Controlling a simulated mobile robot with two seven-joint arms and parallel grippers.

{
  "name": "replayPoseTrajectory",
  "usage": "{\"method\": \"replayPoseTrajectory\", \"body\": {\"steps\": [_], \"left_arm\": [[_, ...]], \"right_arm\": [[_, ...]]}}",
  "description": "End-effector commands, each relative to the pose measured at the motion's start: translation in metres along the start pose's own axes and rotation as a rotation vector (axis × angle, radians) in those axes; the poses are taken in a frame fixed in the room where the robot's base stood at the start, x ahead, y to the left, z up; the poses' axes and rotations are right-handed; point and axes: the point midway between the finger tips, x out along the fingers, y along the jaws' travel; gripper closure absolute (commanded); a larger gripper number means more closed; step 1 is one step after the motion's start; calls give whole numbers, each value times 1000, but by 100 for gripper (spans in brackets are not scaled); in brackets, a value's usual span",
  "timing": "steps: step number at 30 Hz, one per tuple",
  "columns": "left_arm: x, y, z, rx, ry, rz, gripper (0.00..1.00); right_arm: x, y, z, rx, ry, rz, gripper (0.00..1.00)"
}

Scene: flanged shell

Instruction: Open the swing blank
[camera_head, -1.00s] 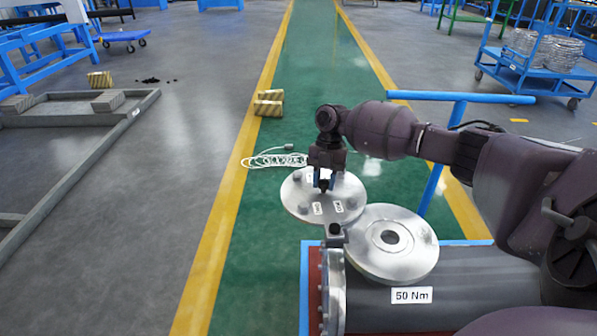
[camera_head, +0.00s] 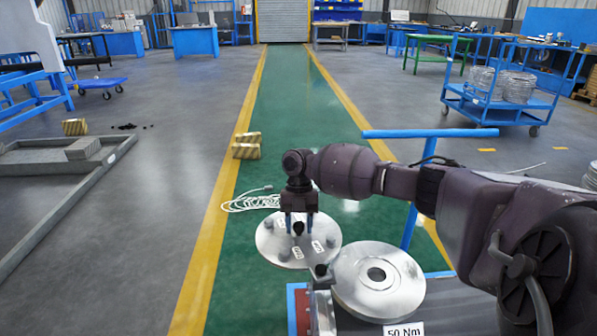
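The swing blank is a flat metal figure-eight: a round plate (camera_head: 272,248) with white labels and small round studs on the left, and a disc with a central hole (camera_head: 352,295) on the right. A dark pivot knob (camera_head: 322,273) sits where they meet, above the flange edge (camera_head: 324,315). My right gripper (camera_head: 299,222) points down over the left plate. Its fingers are spread, with a dark knob (camera_head: 298,229) showing between and below the tips; whether they touch it I cannot tell. My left gripper is out of view.
A dark pipe body (camera_head: 445,312) with a "50 Nm" label lies below the disc on a blue-edged stand. A blue T-bar (camera_head: 430,133) rises behind.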

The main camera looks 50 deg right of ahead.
Motion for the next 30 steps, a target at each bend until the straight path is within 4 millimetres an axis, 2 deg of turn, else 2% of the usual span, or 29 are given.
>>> {"method": "replayPoseTrajectory", "body": {"steps": [3, 10, 14, 22, 30], "left_arm": [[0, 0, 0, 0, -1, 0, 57], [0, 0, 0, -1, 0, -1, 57], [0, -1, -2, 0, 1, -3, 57], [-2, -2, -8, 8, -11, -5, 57], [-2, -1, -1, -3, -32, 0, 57]], "right_arm": [[-1, 0, 0, 1, -2, 1, 43], [-2, 0, 1, 1, -4, 2, 43], [-11, 1, 0, 1, -6, 4, 43], [-58, 2, -1, -1, -9, 8, 43], [-97, 1, 0, 1, -7, 5, 43]]}}
